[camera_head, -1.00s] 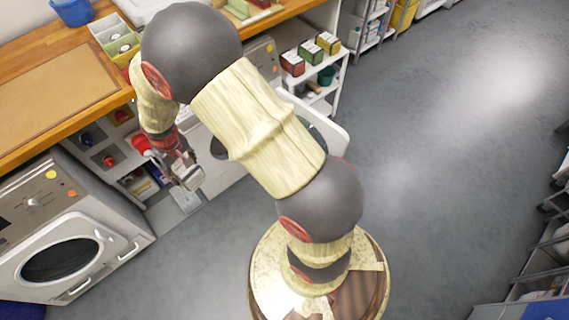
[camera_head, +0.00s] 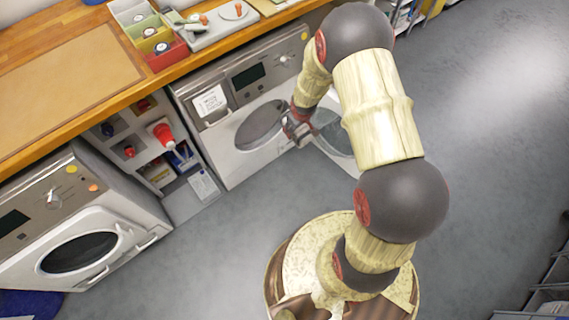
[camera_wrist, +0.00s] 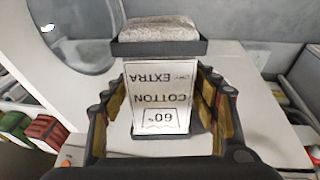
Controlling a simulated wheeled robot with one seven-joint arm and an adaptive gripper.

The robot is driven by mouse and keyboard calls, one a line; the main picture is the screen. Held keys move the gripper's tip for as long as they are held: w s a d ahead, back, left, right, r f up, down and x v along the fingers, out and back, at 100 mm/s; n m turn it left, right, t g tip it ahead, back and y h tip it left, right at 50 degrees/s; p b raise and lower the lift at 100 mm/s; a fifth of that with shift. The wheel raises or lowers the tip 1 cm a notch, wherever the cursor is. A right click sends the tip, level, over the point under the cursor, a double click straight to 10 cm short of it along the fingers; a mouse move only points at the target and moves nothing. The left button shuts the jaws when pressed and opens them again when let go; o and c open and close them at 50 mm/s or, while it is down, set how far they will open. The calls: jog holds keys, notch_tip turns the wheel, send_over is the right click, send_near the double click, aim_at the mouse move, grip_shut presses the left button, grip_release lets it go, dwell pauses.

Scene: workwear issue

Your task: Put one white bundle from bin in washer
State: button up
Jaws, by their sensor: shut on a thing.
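The washer (camera_head: 235,170) stands under the counter in the head view, its round door (camera_head: 338,140) swung open to the right. My gripper (camera_head: 298,132) is in front of the washer, between the round opening (camera_head: 260,126) and the open door. In the wrist view my gripper (camera_wrist: 162,52) is shut on a pale grey-white, fuzzy bundle (camera_wrist: 160,27) at its fingertips. The bundle is outside the washer. A printed card (camera_wrist: 160,90) reading "COTTON EXTRA 60" upside down shows between the fingers; I cannot tell what it is fixed to. The bin is not identifiable.
A second front-loader (camera_head: 75,230) with a shut door stands at the left. Between the machines is a small shelf unit (camera_head: 190,195). The wooden counter (camera_head: 40,95) runs above, with small boxes and trays. Grey floor (camera_head: 480,130) is clear to the right.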

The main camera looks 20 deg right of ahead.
jog(key=shift+w+d+f+n+t, duration=0.1)
jog(key=shift+w+d+f+n, duration=0.05)
jog(key=shift+f, duration=0.4)
jog(key=shift+w+d+f+n+t, duration=0.1)
jog(key=shift+w+d+f+n, duration=0.1)
jog(key=shift+f, duration=0.4)
jog(key=shift+w+d+f+n+t, duration=0.1)
jog(key=shift+d+f+n, duration=0.05)
jog(key=shift+f, duration=0.4)
jog(key=shift+w+f, duration=0.1)
jog(key=shift+f, duration=0.05)
jog(key=shift+f, duration=0.1)
